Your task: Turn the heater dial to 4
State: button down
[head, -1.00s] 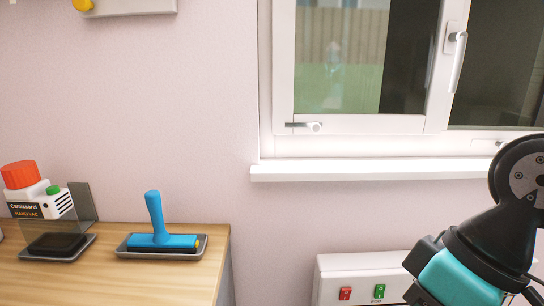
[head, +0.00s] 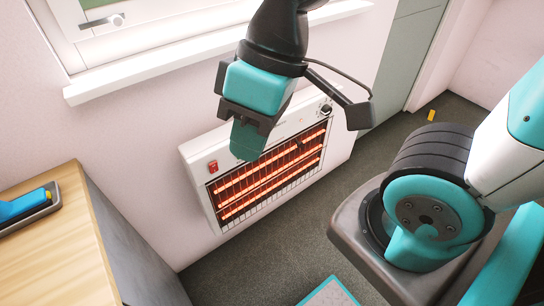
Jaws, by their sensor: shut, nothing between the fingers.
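The white wall heater (head: 196,157) hangs below the window, its bars glowing orange behind a dark grille. A small dark round dial (head: 326,110) sits at the right end of its top strip; its numbers and pointer are too small to read. A red switch (head: 213,166) is at the left end of the strip. My gripper (head: 247,145) is shut and empty, pointing down in front of the heater's middle, to the left of the dial. It hides part of the strip and grille, and the green switch does not show.
A wooden counter (head: 85,235) stands at the left, with a blue-handled tool (head: 22,205) on a tray. The window sill (head: 190,55) juts out above the heater. A small yellow object (head: 431,115) lies on the dark floor at the right. Floor below the heater is clear.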

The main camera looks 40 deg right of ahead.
aim_at(327, 110)
jog(key=z, duration=1.1)
jog(key=k, duration=0.25)
jog(key=u, duration=0.3)
jog(key=i, duration=0.3)
jog(key=z, duration=0.9)
